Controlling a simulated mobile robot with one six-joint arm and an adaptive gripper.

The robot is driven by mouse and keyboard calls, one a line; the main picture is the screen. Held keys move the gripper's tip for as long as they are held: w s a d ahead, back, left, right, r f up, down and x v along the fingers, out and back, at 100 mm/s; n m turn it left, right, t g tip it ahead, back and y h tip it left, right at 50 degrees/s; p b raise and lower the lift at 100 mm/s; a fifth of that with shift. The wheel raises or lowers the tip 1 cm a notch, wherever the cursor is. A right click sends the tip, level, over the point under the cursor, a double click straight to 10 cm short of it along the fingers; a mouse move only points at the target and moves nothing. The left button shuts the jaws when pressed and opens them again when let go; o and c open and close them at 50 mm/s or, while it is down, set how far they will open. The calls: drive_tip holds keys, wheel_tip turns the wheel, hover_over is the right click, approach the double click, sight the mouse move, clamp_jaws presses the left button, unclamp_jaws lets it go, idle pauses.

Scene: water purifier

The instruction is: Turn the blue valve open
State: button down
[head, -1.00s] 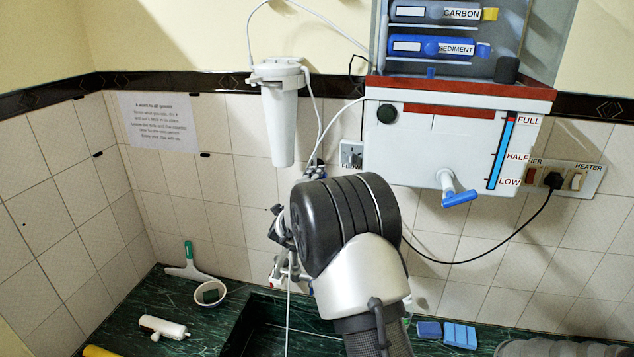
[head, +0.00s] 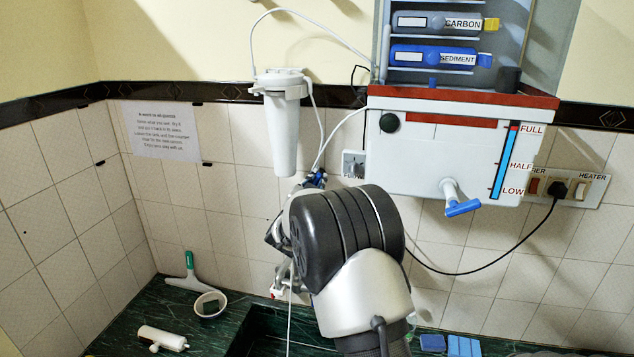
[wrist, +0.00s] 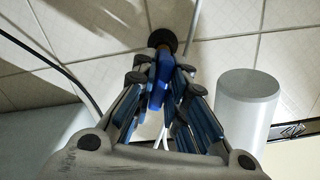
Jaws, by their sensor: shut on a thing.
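The blue valve (wrist: 158,76) shows in the wrist view as a blue handle in front of a round black fitting on the tiled wall. My gripper (wrist: 161,84) is shut on this handle, with a finger on each side of it. In the head view a small blue part (head: 317,178) shows at the wall just above my arm, below the white filter housing. My arm hides most of the gripper there, so the grip itself is not clear in that view.
The white filter housing (head: 284,125) hangs close above left. The white purifier tank (head: 430,150) with a separate blue-handled tap (head: 461,207) is to the right. White tubes and a black cable (head: 490,270) run nearby. A green counter (head: 120,325) with a sink lies below.

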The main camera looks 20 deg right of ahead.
drive_tip(key=shift+w+a+n+p, duration=0.15)
drive_tip(key=shift+n+p, duration=0.2)
drive_tip(key=shift+n, duration=0.8)
drive_tip(key=shift+w+a+n+p, duration=0.1)
drive_tip(key=shift+n+p, duration=0.25)
drive_tip(key=shift+n, duration=0.8)
drive_tip(key=c, duration=1.6)
unclamp_jaws()
drive_tip(key=shift+c, duration=0.2)
drive_tip(key=shift+s+a, duration=0.1)
drive_tip(key=shift+s, duration=0.05)
drive_tip(key=v, duration=1.1)
drive_tip(key=shift+s+a, duration=0.2)
drive_tip(key=shift+s, duration=0.1)
drive_tip(key=shift+a, duration=0.1)
